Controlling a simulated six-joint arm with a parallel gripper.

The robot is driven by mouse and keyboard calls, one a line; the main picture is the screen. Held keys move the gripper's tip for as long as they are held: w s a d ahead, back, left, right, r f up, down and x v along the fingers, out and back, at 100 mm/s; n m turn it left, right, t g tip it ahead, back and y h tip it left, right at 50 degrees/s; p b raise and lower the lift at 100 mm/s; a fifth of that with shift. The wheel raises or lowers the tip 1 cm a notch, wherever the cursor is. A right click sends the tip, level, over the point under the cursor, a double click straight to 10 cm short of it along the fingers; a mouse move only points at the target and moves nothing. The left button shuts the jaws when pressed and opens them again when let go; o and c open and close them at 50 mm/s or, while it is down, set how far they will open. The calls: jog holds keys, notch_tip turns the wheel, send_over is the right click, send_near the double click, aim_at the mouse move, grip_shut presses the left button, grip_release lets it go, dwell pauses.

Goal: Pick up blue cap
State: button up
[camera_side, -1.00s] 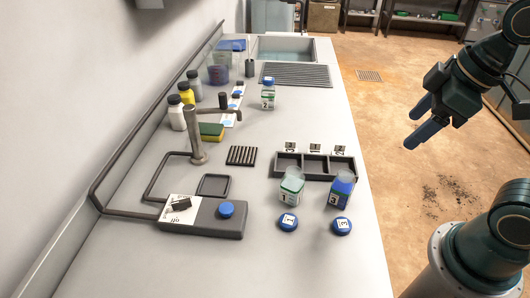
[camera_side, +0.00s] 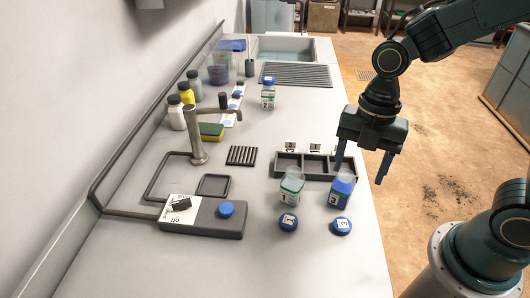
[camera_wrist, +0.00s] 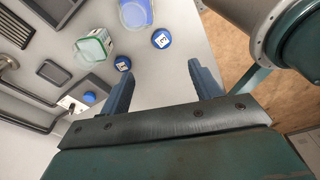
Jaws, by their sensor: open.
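A blue cap labelled 1 (camera_side: 288,222) and a blue cap labelled 3 (camera_side: 342,226) lie on the bench in front of the bottles. They also show in the wrist view as cap 1 (camera_wrist: 122,63) and cap 3 (camera_wrist: 161,39). A further blue cap (camera_side: 268,79) sits on bottle 2. My gripper (camera_side: 360,173) is open and empty, pointing down above the bench's right edge, apart from every cap. Its two fingers also show in the wrist view (camera_wrist: 160,76).
Open bottles 1 (camera_side: 291,188) and 3 (camera_side: 341,190) stand behind the loose caps, in front of a dark three-slot rack (camera_side: 288,165). A tap (camera_side: 195,135) stands left. The grey device (camera_side: 202,222) is at front left. The front of the bench is clear.

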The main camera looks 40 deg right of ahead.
jog(key=shift+a+f+n, duration=0.2)
jog(key=shift+f+n, duration=0.1)
jog(key=shift+n, duration=0.2)
jog(key=shift+f, duration=0.15)
send_over(343, 223)
jog(key=shift+w+d+f, duration=0.1)
jog(key=shift+w+f, duration=0.05)
jog(key=shift+f, duration=1.95)
jog(key=shift+w+d+f, duration=0.1)
jog(key=shift+w+f, duration=0.05)
jog(key=shift+f, duration=1.9)
jog(key=shift+s+f, duration=0.2)
jog(key=shift+f, duration=1.45)
jog(key=shift+a+f, duration=0.15)
jog(key=shift+f, duration=0.75)
jog(key=c, duration=1.1)
